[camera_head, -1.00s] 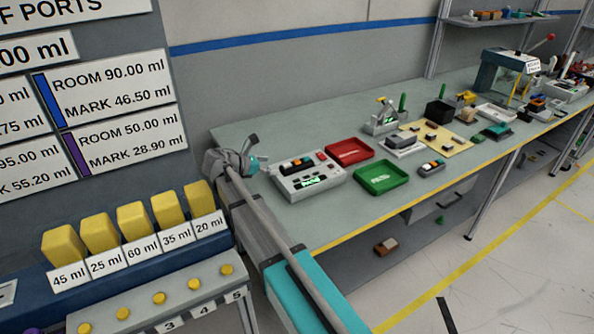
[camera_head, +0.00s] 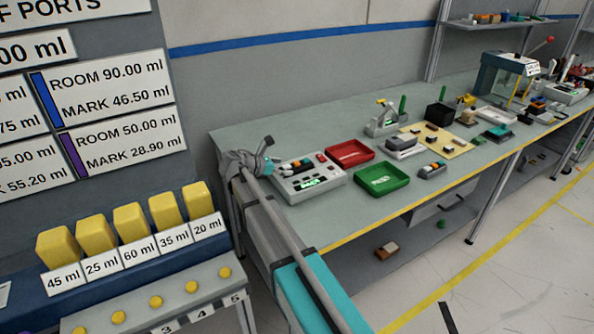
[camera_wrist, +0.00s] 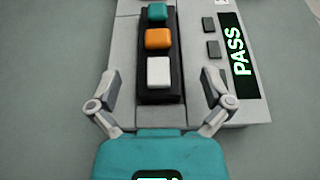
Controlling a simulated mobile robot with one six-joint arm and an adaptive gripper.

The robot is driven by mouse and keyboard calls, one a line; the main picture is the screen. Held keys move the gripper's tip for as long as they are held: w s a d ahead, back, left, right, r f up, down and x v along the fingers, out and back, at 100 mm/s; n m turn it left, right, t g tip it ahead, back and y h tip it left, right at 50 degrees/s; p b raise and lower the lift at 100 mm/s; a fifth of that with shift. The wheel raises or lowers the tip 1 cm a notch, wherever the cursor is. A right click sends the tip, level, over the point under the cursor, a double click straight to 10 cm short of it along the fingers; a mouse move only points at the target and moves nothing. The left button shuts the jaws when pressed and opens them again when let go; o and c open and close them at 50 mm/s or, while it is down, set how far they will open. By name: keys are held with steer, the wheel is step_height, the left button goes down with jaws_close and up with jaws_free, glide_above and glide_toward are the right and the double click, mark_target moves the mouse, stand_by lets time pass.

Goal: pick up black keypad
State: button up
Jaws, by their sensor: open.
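The black keypad (camera_wrist: 159,87) shows in the wrist view as a dark strip with teal, orange and white keys. It sits on the grey tester unit (camera_wrist: 201,95), whose screen reads PASS. My gripper (camera_wrist: 159,104) is open, with one finger on each side of the keypad's near end. I cannot tell whether the fingers touch it. In the head view the keypad (camera_head: 297,168) lies on the left part of the tester unit (camera_head: 312,193), and my gripper (camera_head: 270,165) is at the unit's left edge.
A red tray (camera_head: 349,153) and a green tray (camera_head: 382,179) stand right of the tester. A similar small module with coloured keys (camera_head: 432,169) lies farther right. The table (camera_head: 350,220) is clear along its front edge.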

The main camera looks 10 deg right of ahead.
mark_target(290, 167)
steer(key=shift+b+x, duration=0.45)
steer(key=shift+x, duration=1.25)
steer(key=c, duration=1.3)
